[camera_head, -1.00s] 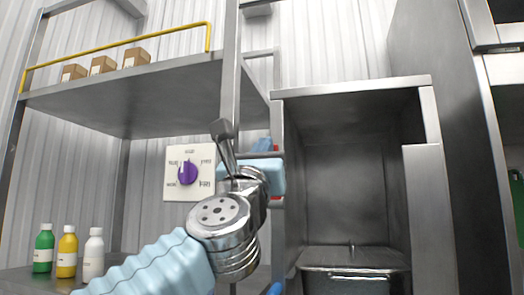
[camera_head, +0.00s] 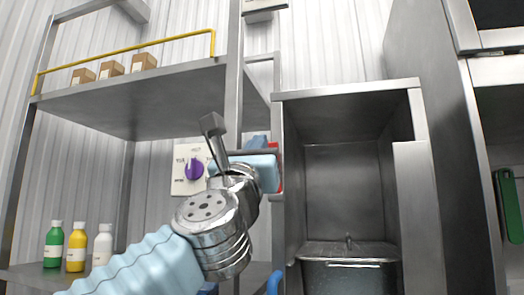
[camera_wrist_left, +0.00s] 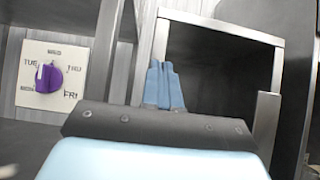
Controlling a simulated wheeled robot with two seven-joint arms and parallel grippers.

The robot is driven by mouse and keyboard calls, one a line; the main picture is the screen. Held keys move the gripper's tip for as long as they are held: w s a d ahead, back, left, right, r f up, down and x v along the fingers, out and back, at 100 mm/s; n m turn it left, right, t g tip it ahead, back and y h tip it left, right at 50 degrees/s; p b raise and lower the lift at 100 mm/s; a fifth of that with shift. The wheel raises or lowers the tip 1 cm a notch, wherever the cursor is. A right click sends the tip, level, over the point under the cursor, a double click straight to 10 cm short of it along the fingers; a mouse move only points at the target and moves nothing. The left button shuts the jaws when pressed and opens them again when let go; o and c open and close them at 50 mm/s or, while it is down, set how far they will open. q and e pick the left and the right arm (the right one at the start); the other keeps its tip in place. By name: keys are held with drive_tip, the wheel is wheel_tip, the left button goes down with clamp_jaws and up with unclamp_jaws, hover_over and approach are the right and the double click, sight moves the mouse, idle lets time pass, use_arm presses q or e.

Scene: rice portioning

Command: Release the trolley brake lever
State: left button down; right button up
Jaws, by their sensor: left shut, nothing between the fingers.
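My left gripper (camera_head: 257,142) is in the middle of the head view, pointing away from me, in front of the steel post left of the open steel cabinet. Its blue fingers also show in the left wrist view (camera_wrist_left: 164,85), together with nothing between them. I cannot make out a trolley or brake lever with certainty. A small blue piece (camera_head: 274,283) shows at the bottom edge of the head view, and I cannot tell what it belongs to. A red piece (camera_head: 280,170) shows just behind the gripper, mostly hidden. My right gripper is not in view.
A white panel with a purple dial (camera_head: 195,169) is left of the gripper. Several bottles (camera_head: 76,247) stand on the lower left shelf, and boxes (camera_head: 112,69) on the upper one. The open steel cabinet (camera_head: 347,95) holds a lidded container (camera_head: 350,272).

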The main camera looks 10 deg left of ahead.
use_arm(q)
drive_tip(key=s+f+b, duration=0.2)
drive_tip(key=s+f, duration=0.1)
drive_tip(key=s, duration=0.5)
drive_tip(key=shift+a, duration=0.2)
drive_tip(key=shift+s+f, duration=0.1)
